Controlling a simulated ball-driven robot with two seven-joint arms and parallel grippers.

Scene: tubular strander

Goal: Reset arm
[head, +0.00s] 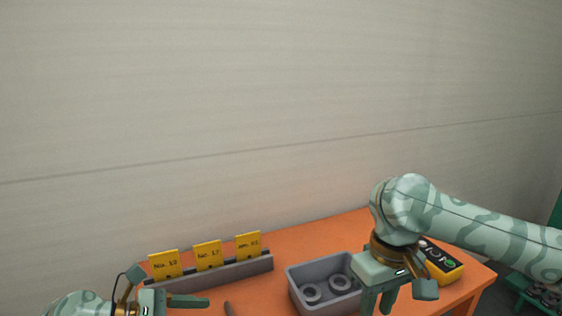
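My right arm comes in from the right, patterned pale green. Its gripper (400,294) hangs over the orange table beside the grey bin, with its fingers apart and nothing seen between them. The bottom edge cuts off its lower tips. My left gripper (180,303) is low at the left, in front of the card rack. One green finger points right. The rest is cut off by the bottom edge, so its opening is hidden.
The orange table (310,238) stands against a plain pale wall (280,100). A grey rack (215,274) holds three yellow cards. A grey bin (290,281) holds grey rings. A yellow device with buttons (448,268) sits behind my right gripper. Free tabletop lies between rack and bin.

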